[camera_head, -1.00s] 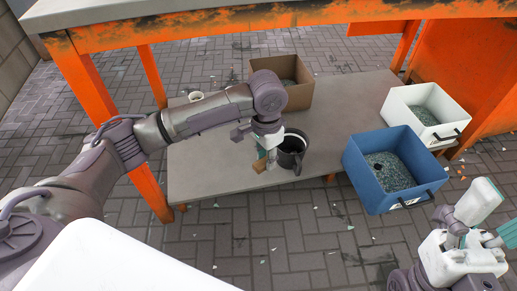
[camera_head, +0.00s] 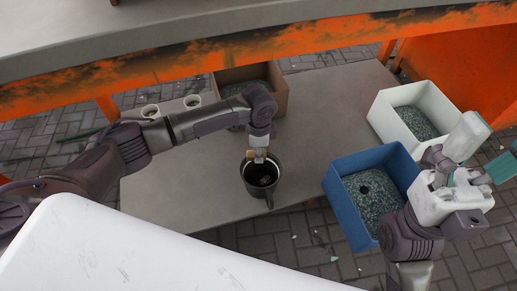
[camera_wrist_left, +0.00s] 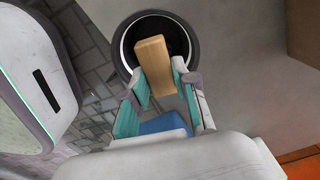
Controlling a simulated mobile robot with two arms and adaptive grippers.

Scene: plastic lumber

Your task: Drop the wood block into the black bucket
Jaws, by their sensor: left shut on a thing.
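The wood block (camera_head: 259,156) is light tan. My left gripper (camera_head: 260,150) is shut on it, directly over the black bucket (camera_head: 246,178). In the left wrist view the block (camera_wrist_left: 154,62) sticks out past the teal fingertips (camera_wrist_left: 160,86) and overlaps the dark opening of the bucket (camera_wrist_left: 121,43). I cannot tell how far its lower end reaches inside the rim. The bucket stands upright on the low grey shelf, with a handle at its lower right. My right gripper (camera_head: 494,147) is at the right, its teal-padded fingers apart and empty.
The grey shelf (camera_head: 190,180) is mostly bare. A cardboard box (camera_head: 279,96) and two white cups (camera_head: 150,111) stand behind. A blue bin (camera_head: 333,184) and a white bin (camera_head: 380,116) with granules are to the right. An orange-edged tabletop (camera_head: 330,37) hangs above.

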